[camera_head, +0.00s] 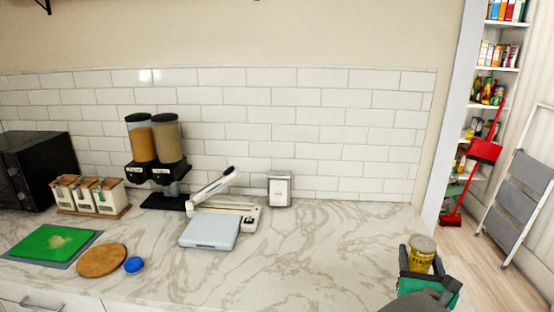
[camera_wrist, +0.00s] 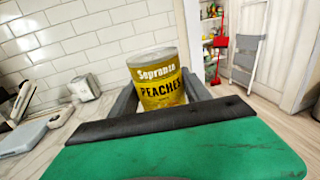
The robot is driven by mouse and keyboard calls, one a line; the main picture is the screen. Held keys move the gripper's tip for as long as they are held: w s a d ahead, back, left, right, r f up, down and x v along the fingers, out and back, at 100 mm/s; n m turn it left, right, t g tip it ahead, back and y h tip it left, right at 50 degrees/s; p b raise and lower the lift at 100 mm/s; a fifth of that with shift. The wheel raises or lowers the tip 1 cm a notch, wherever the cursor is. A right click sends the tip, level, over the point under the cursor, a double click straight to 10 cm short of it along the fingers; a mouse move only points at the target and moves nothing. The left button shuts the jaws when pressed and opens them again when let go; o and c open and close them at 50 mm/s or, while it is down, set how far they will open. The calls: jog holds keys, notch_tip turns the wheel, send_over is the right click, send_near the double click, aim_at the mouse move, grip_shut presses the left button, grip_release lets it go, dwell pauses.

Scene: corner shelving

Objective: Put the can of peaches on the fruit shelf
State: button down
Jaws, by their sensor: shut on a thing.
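The can of peaches (camera_head: 421,254) is yellow with a dark label band and a silver top. It is at the lower right in the head view, over the right end of the counter. In the wrist view the can (camera_wrist: 158,82) is upright, its label facing me, between the two fingers. My gripper (camera_head: 421,262) is shut on the can. The gripper also shows in the wrist view (camera_wrist: 162,98). The corner shelving (camera_head: 493,69) stands beyond the doorway at the right, filled with packages and cans. I cannot tell which shelf is for fruit.
A grey stepladder (camera_head: 522,185) and a red broom and dustpan (camera_head: 485,152) stand before the shelves. The marble counter (camera_head: 310,245) holds a scale (camera_head: 210,231), cereal dispensers (camera_head: 155,150) and a green board (camera_head: 52,243). The wall edge (camera_head: 453,120) borders the doorway; some floor (camera_head: 490,262) is clear.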

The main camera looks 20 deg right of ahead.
jog(key=w+a+f+n+t+y, duration=0.2)
jog(key=w+a+f+n+y, duration=0.15)
jog(key=w+a, duration=0.4)
jog(key=w+a+f+n+t+y, duration=0.2)
jog(key=w+a+y, duration=0.2)
jog(key=w+a, duration=0.3)
jog(key=w+a+f+n+y, duration=0.1)
jog(key=w+a+n+y, duration=0.1)
jog(key=a, duration=0.6)
jog(key=w+a+f+n+y, duration=0.1)
jog(key=a+y, duration=0.3)
jog(key=a, duration=0.4)
jog(key=w+a+f+n+y, duration=0.1)
jog(key=w+a+n+y, duration=0.2)
jog(key=a, duration=0.5)
jog(key=shift+w+a+f, duration=0.2)
jog(key=shift+w+a, duration=0.1)
jog(key=shift+w, duration=0.3)
jog(key=shift+f+y, duration=0.1)
jog(key=shift+y, duration=0.15)
